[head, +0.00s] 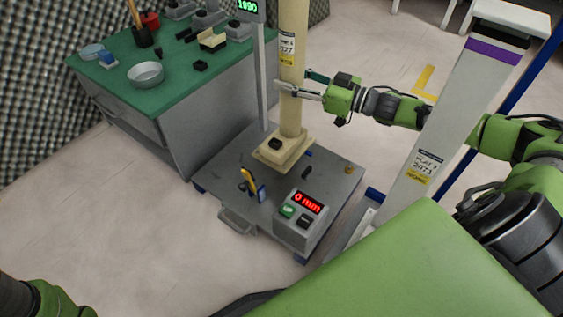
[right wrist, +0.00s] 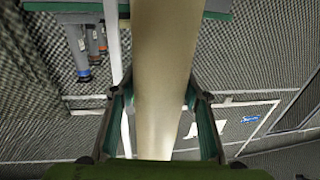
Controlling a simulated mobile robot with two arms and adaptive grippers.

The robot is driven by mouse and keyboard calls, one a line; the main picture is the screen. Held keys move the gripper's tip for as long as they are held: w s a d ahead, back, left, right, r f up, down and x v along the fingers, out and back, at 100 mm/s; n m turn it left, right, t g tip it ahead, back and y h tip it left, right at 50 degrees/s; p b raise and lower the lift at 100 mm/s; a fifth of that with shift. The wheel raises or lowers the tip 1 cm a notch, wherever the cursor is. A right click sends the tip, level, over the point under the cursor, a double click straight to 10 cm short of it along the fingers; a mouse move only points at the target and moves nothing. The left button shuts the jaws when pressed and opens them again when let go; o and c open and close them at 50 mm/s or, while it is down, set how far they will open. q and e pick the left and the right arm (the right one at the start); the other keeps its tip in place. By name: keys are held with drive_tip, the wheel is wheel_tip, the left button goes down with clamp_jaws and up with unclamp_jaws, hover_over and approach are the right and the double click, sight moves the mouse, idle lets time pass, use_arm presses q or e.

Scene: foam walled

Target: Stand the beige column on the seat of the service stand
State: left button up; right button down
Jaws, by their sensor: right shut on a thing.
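The beige column (head: 292,105) stands about upright over the middle of the grey service stand (head: 222,178). Its square foot (head: 285,148) is at the stand's top; I cannot tell whether it rests flat there or hangs just above. The seat under the foot is hidden. My right gripper (head: 293,88) is shut on the column's shaft, well above the foot. In the right wrist view, the fingers (right wrist: 160,95) flank the shaft (right wrist: 162,50) on both sides. The stand's display box (head: 302,215) reads 0 mm. My left gripper is out of view.
A green-topped bench (head: 120,75) with a metal dish (head: 145,74) and several small tools stands to the left. A pale column with purple and black bands (head: 450,120) stands at the right, near my right arm. Open floor (head: 110,215) lies left of the stand.

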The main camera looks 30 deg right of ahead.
sight(299, 112)
drive_tip(key=shift+f+b, duration=0.15)
drive_tip(key=shift+b, duration=0.25)
wheel_tip(299, 112, down, 9)
drive_tip(key=b, duration=0.7)
drive_tip(key=c, duration=1.2)
unclamp_jaws()
drive_tip(key=shift+f, duration=0.3)
drive_tip(key=shift+s, duration=0.15)
drive_tip(key=shift+p+v, duration=3.8)
drive_tip(key=shift+v, duration=2.1)
